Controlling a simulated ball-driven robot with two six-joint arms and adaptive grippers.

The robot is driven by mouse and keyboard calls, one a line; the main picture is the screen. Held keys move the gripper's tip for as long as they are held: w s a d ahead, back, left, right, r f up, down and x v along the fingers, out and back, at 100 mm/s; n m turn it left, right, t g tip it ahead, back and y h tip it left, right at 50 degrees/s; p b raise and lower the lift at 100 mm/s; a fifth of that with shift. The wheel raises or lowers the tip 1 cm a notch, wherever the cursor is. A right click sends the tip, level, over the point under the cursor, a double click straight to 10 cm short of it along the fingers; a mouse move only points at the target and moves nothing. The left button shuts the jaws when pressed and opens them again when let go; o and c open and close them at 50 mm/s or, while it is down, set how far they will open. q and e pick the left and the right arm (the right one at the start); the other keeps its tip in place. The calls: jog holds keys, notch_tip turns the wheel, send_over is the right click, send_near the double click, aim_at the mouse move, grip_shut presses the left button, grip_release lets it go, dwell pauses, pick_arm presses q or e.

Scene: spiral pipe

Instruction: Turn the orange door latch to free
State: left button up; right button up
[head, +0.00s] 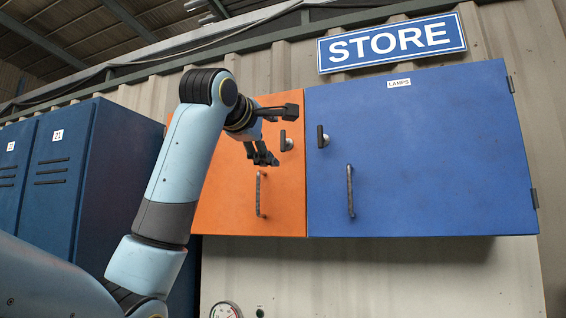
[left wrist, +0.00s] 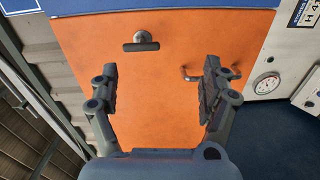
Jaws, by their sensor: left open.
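The orange door (head: 225,205) has a small latch (head: 286,141) with a dark lever on a grey base. My left gripper (head: 277,134) is open in front of the door, close to the latch. In the left wrist view, the latch (left wrist: 141,41) lies beyond the fingertips of my left gripper (left wrist: 160,68), between their lines and apart from both. The right-hand finger there partly hides the bar handle (left wrist: 188,74). My right gripper is not in view.
A blue door (head: 430,150) labelled LAMPS adjoins on the right, with its own latch (head: 322,137) and handle (head: 350,191). A STORE sign (head: 391,43) hangs above. Blue lockers (head: 60,190) stand at left. A round gauge (head: 226,310) sits below the cabinet.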

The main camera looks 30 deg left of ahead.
aim_at(282, 141)
pick_arm(q)
jog(key=shift+n, duration=0.4)
jog(key=w+a+r+p, duration=0.1)
jog(key=w, duration=0.2)
jog(key=w+a+r+p, duration=0.1)
jog(key=w+p, duration=0.1)
jog(key=w, duration=0.1)
jog(key=w+a+p, duration=0.1)
jog(key=w+p, duration=0.1)
jog(key=w, duration=0.1)
jog(key=shift+w+r, duration=0.25)
jog(key=shift+r, duration=0.15)
jog(key=shift+w+f, duration=0.1)
jog(key=shift+w, duration=0.2)
jog(key=c, duration=1.2)
